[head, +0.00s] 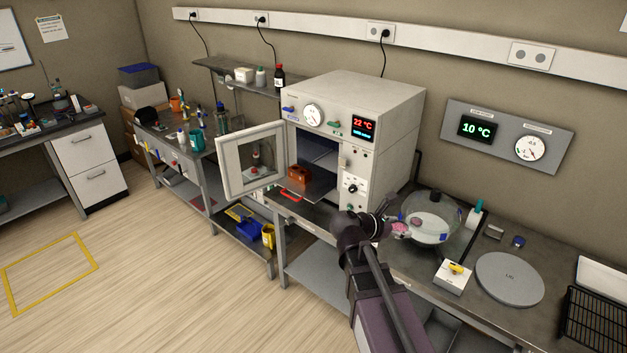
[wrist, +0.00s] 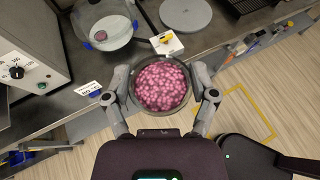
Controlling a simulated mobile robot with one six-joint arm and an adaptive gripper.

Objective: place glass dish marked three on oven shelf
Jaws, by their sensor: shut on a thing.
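My gripper (wrist: 163,90) is shut on a round glass dish (wrist: 162,84) filled with pink-purple granules. The dish sits level between the fingers, in front of the bench edge in the wrist view. In the head view my gripper (head: 388,226) is right of and below the oven, and the dish (head: 400,229) shows only partly. No number is readable on it. The white oven (head: 352,120) has its door (head: 250,160) swung open to the left. Its shelf (head: 318,186) is visible, with a brown-orange object (head: 299,174) at the front left.
A round glass vessel (head: 432,222) with blue clips stands on the bench right of the oven; a small dark-topped item (wrist: 100,36) shows inside it. A grey disc lid (head: 510,279), a yellow-knobbed box (head: 453,276) and a black rack (head: 596,320) lie farther right.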

